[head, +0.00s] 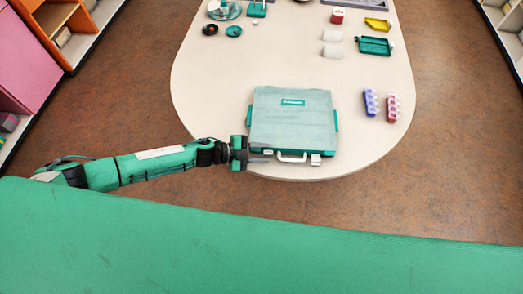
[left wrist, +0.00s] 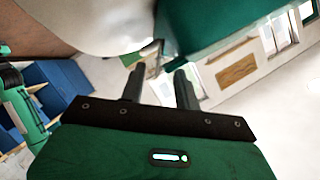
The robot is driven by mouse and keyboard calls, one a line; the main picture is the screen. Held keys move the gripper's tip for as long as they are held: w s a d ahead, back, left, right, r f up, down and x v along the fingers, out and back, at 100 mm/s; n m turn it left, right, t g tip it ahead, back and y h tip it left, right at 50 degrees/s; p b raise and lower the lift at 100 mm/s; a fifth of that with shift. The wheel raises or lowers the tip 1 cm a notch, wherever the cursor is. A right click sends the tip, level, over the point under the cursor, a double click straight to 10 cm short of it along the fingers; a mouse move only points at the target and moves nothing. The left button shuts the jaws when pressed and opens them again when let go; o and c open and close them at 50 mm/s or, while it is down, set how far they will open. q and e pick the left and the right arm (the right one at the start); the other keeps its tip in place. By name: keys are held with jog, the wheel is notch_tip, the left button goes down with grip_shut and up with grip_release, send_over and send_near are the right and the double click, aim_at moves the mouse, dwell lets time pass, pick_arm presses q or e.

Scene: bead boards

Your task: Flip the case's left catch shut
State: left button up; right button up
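The closed case (head: 292,115), with a pale grey-green lid and green sides, lies flat near the table's front edge. Its white handle (head: 292,158) is in the middle of the front side. The left catch (head: 268,152) is a small pale piece left of the handle; its exact position is too small to tell. The right catch (head: 316,158) shows as a white block right of the handle. My left gripper (head: 262,156) is at the case's front left corner, close to the left catch. In the left wrist view its two fingers (left wrist: 160,72) stand apart with nothing clearly between them. My right gripper is out of view.
The white table (head: 210,90) has bare room left of the case. A purple block (head: 371,102) and a red one (head: 393,107) stand to the right. White cylinders (head: 332,51), a green tray (head: 374,46) and a yellow tray (head: 377,24) are farther back.

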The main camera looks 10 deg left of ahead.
pick_arm(q)
grip_shut()
jog(key=shift+w+r+n+g+p, duration=0.15)
jog(key=shift+r+n+g+p, duration=0.15)
jog(key=shift+p, duration=0.45)
jog(key=shift+w+f, duration=0.1)
jog(key=shift+f, duration=0.15)
grip_release()
